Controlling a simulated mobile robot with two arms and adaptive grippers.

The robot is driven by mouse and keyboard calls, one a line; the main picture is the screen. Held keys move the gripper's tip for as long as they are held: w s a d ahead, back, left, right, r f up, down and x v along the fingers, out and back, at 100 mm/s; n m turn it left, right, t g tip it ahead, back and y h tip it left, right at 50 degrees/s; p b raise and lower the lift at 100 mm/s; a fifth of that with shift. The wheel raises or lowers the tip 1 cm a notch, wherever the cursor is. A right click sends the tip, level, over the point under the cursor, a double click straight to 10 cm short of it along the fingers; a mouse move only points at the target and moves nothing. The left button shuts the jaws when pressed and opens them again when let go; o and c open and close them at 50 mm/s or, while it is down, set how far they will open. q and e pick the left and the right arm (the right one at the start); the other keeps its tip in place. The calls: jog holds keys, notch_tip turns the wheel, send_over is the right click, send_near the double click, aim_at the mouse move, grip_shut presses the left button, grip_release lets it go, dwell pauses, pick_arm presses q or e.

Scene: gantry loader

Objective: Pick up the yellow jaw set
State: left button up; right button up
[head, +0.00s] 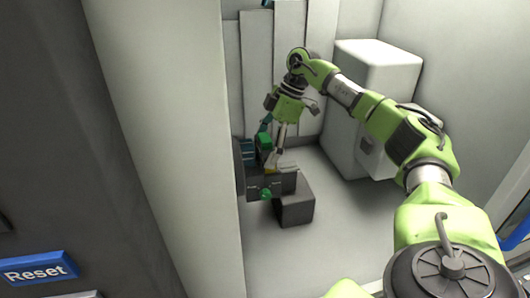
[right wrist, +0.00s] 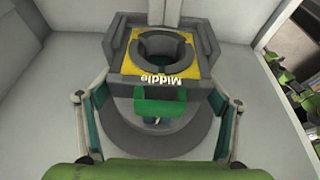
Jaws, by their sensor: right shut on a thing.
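The yellow jaw set (right wrist: 135,60) shows in the right wrist view as a yellow plate with a dark grey ring of jaws, in a dark grey surround, with "Middle" reading upside down on its near edge. My left gripper is out of view.
A green block (right wrist: 167,106) sits between the fingers, just before the set. A dark grey block (head: 295,208) stands beside it on the floor. A pale box (head: 375,70) stands at the back right. A wide pale panel (head: 165,130) bounds the left side. The floor in front is clear.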

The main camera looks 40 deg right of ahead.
notch_tip(320, 180, up, 12)
jog(key=shift+w+f+b, duration=0.15)
jog(key=shift+f+b, duration=0.05)
jog(key=shift+b, duration=0.25)
notch_tip(320, 180, up, 11)
jog(key=p, duration=0.7)
jog(key=shift+r, duration=0.15)
dwell(0.3)
